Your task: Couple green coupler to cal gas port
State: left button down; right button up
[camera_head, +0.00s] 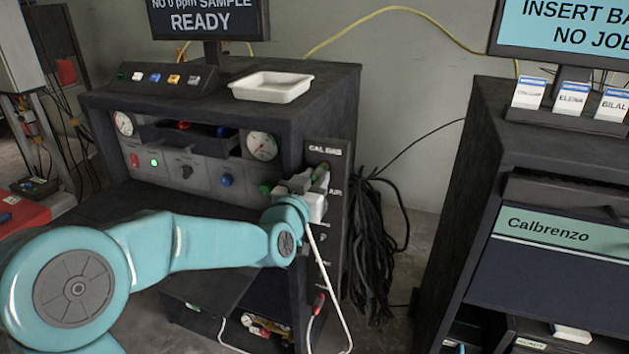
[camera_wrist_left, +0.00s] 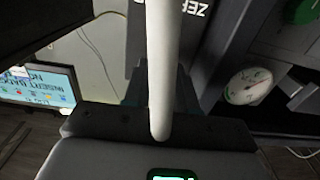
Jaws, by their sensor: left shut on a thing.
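The black port panel (camera_head: 330,230) carries a "CAL GAS" label at its top and an "AIR" label lower down. My left gripper (camera_head: 314,187) is at its upper part, shut on the green coupler (camera_head: 321,172), of which only a small part shows just below the "CAL GAS" label. The gripper covers the port area, so I cannot tell whether the coupler touches or sits on the port. A white hose (camera_head: 326,270) hangs down from the gripper. In the left wrist view the hose (camera_wrist_left: 161,70) runs down the middle and hides the coupler. My right gripper is not in view.
A red coupler (camera_head: 318,303) with a hose is low on the panel. A green knob (camera_head: 265,190) and gauge (camera_head: 262,146) are left of the gripper. Black cables (camera_head: 375,235) hang at right. A white tray (camera_head: 271,86) sits on top of the bench.

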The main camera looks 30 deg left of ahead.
pick_arm(q)
jog(key=shift+w+a+r, duration=0.1)
jog(key=shift+w+r, duration=0.05)
jog(key=shift+w, duration=0.05)
jog(key=shift+w+b, duration=0.25)
jog(key=shift+b, duration=0.05)
jog(key=c, duration=1.3)
grip_release()
jog(key=shift+w, duration=0.1)
jog(key=o, duration=0.5)
jog(key=b+v, duration=0.1)
jog(key=v, duration=1.5)
jog(key=shift+r, duration=0.1)
